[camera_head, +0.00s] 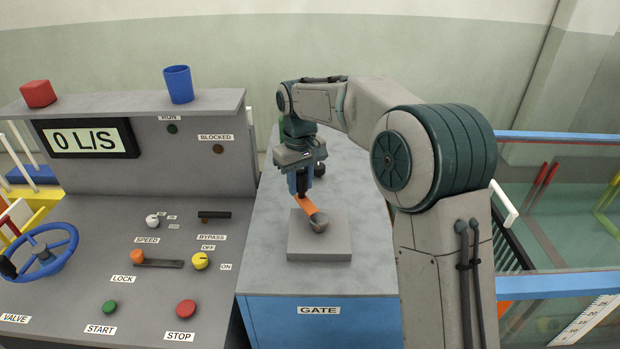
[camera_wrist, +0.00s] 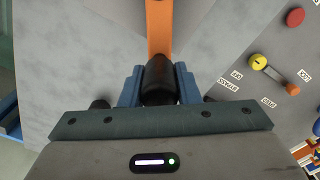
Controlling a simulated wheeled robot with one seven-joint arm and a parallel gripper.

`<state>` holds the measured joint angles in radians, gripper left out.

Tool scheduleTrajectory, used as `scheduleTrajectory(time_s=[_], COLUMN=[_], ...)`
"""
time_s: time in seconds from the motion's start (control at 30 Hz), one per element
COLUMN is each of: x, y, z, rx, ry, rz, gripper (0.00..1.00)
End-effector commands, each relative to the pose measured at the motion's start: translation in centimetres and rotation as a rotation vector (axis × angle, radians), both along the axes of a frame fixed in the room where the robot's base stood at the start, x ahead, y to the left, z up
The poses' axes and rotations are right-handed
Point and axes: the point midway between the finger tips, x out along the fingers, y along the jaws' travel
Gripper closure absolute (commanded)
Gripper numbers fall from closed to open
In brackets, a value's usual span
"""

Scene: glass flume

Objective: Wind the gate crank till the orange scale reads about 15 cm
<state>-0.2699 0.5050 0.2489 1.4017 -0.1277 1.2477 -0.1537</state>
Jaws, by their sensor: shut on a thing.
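The gate crank has an orange arm (camera_head: 308,206) on a grey block, with a dark round hub (camera_head: 319,222) at its near end. My gripper (camera_head: 300,190) points down over the far end of the crank arm. In the wrist view the blue fingers of my gripper (camera_wrist: 159,88) are shut on the black crank knob (camera_wrist: 159,80), and the orange arm (camera_wrist: 159,28) runs up from it. A white scale with marks (camera_head: 585,320) is at the lower right by the glass flume. Its reading is too small to tell.
On the left is a control desk with a blue valve wheel (camera_head: 45,258), buttons and a yellow knob (camera_head: 200,260). A blue cup (camera_head: 179,84) and red block (camera_head: 38,94) stand on its shelf. The display (camera_head: 86,138) reads 0 L/S.

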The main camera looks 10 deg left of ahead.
Motion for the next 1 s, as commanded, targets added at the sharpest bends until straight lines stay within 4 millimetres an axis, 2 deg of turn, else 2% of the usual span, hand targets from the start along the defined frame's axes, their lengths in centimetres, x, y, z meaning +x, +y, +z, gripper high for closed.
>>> scheduleTrajectory(time_s=[0.4, 0.43, 0.5, 0.83, 1.0], x=[-0.1, -0.1, -0.1, 0.0, 0.0], y=[0.0, 0.0, 0.0, -0.1, -0.1], z=[0.0, 0.0, 0.0, 0.3, 2.5], rx=[0.002, 0.002, 0.002, 0.001, 0.003], ry=[0.004, 0.004, 0.004, 0.002, -0.002], rz=[-0.004, -0.004, -0.005, -0.005, -0.005], gripper=[1.00, 0.63, 0.50, 0.50, 0.50])
